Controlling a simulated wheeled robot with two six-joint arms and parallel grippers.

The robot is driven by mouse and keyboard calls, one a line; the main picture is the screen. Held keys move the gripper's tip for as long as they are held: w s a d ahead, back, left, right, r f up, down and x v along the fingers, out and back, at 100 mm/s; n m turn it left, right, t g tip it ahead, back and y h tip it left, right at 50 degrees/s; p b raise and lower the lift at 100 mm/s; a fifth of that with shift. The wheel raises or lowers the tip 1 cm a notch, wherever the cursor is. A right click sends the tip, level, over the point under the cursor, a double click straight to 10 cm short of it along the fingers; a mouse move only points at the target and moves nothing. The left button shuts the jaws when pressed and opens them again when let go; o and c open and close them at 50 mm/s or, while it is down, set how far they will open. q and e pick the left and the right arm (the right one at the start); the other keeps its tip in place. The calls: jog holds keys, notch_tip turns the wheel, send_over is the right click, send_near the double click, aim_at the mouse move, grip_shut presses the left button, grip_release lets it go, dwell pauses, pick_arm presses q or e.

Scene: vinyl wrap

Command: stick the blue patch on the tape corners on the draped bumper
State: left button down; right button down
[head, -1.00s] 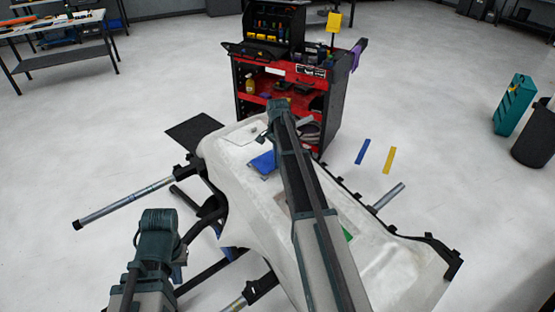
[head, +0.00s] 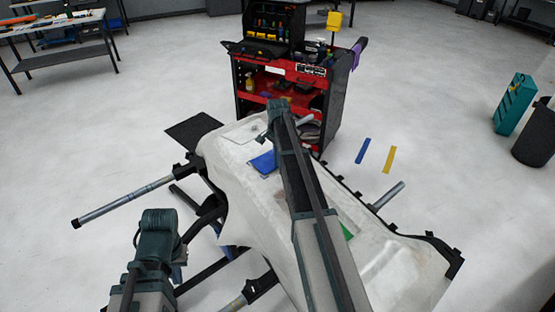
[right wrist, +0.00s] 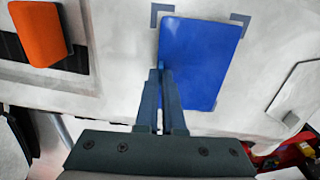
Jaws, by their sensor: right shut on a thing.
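The blue patch (right wrist: 200,60) lies over the white draped bumper (head: 385,255), among dark tape corners (right wrist: 240,20). Two upper corners show just past its top edge in the right wrist view; the patch is slightly turned against them. Whether it touches the drape everywhere I cannot tell. My right gripper (right wrist: 164,72) is shut on the patch's left edge. In the head view the patch (head: 263,161) shows left of my right arm, which hides part of the drape. My left gripper (head: 176,272) hangs left of the bumper, its fingers mostly hidden.
An orange block (right wrist: 38,33) is at the left of the right wrist view. A green piece (head: 346,231) shows on the drape beside my right arm. A red tool cart (head: 290,95) stands behind the bumper. Blue and yellow strips lie on open floor to the right.

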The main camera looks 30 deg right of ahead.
jog(key=shift+f+b, duration=0.45)
jog(key=shift+f, duration=0.05)
dwell(1.1)
jog(key=c, duration=1)
grip_release()
jog(key=shift+o, duration=0.2)
jog(key=shift+r, duration=0.15)
notch_tip(320, 180, up, 14)
jog(key=p, duration=1.4)
jog(key=shift+f, duration=0.2)
